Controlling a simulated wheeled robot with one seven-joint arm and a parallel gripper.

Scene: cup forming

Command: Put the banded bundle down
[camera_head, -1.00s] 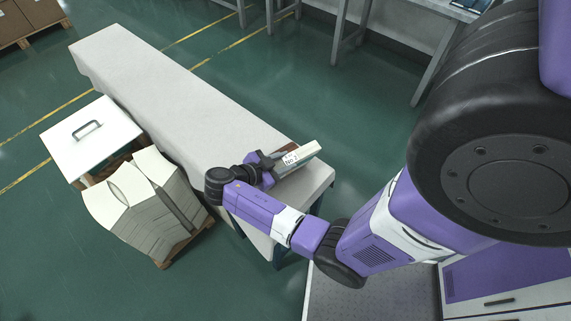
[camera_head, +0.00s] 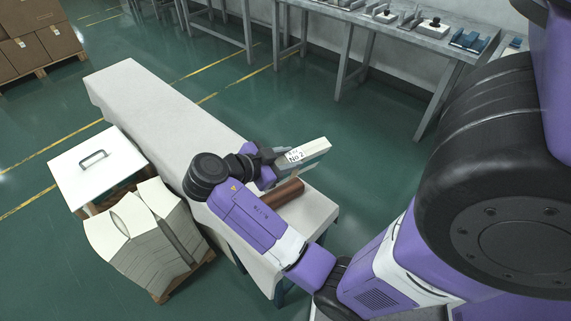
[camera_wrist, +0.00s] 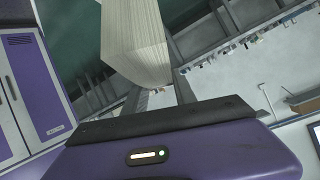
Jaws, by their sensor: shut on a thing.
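The banded bundle (camera_head: 310,152) is a pale block of stacked sheets with a white label reading "No 2" on one end. My gripper (camera_head: 277,154) is shut on it and holds it tilted above the near right end of the cloth-covered table (camera_head: 150,106). In the wrist view the bundle (camera_wrist: 135,45) shows as a pale, layered block beyond my gripper (camera_wrist: 163,92). Its band cannot be made out clearly.
A brown bar (camera_head: 282,200) lies on the table below the bundle. Stacked pale sheets (camera_head: 150,240) and a white lidded box with a handle (camera_head: 97,160) stand left of the table. The table's far part is bare. Workbenches (camera_head: 350,14) stand behind.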

